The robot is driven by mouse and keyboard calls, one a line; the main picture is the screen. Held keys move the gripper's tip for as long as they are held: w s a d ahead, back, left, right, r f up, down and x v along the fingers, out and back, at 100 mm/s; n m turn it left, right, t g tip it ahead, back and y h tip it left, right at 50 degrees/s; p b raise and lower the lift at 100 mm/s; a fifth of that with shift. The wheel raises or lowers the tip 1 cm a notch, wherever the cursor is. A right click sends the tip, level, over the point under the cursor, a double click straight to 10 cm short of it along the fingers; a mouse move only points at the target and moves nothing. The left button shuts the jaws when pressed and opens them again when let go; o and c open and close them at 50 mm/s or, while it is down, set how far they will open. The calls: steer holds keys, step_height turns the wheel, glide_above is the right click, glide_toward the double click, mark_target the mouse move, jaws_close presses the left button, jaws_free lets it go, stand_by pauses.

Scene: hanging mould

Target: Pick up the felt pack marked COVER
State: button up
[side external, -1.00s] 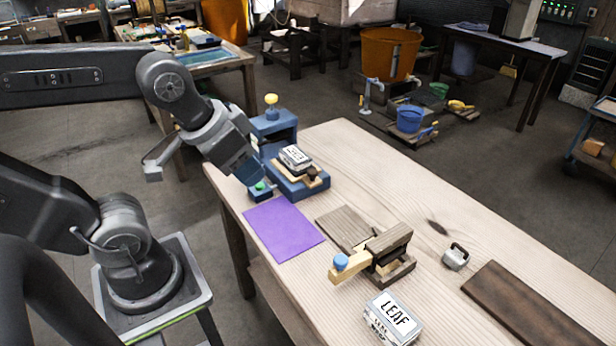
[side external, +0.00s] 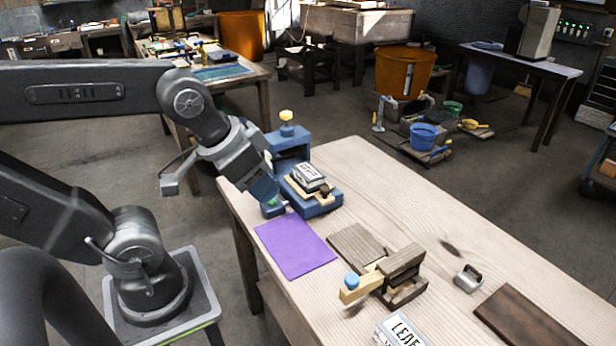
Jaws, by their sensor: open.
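A white pack with dark lettering (side external: 309,175) lies on the blue press (side external: 322,205) at the table's far left end. Its lettering is too small to read, so I cannot tell if it says COVER. A second white pack, marked LEAF (side external: 402,331), is at the bottom edge, partly cut off. My gripper (side external: 264,192) points down, just left of the blue press and above the table's left edge. It is open and appears empty and apart from the packs; its fingertips are hard to make out.
A purple sheet (side external: 296,246) lies in front of the press. A brown board (side external: 358,244) and a wooden clamp with a blue knob (side external: 392,276) stand at mid-table. A small metal piece (side external: 468,278) and a dark plank (side external: 530,318) lie to the right. The table's far side is clear.

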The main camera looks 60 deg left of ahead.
steer(key=shift+o, duration=0.2)
steer(key=o, duration=0.9)
steer(key=shift+o, duration=0.2)
steer(key=m+g+y, duration=0.6)
steer(key=m+y, duration=0.1)
steer(key=m, duration=1.1)
glide_above(309, 171)
steer(key=d, duration=0.3)
steer(key=f, duration=1.2)
steer(key=s+f, duration=0.1)
steer(key=f, duration=0.5)
steer(key=shift+d+f, duration=0.15)
steer(key=shift+f, duration=0.25)
steer(key=shift+w+x, duration=0.15)
steer(key=shift+x, duration=0.8)
steer(key=shift+w+x, duration=0.2)
steer(key=shift+x, duration=0.75)
steer(key=shift+w+x, duration=0.15)
steer(key=shift+x, duration=0.8)
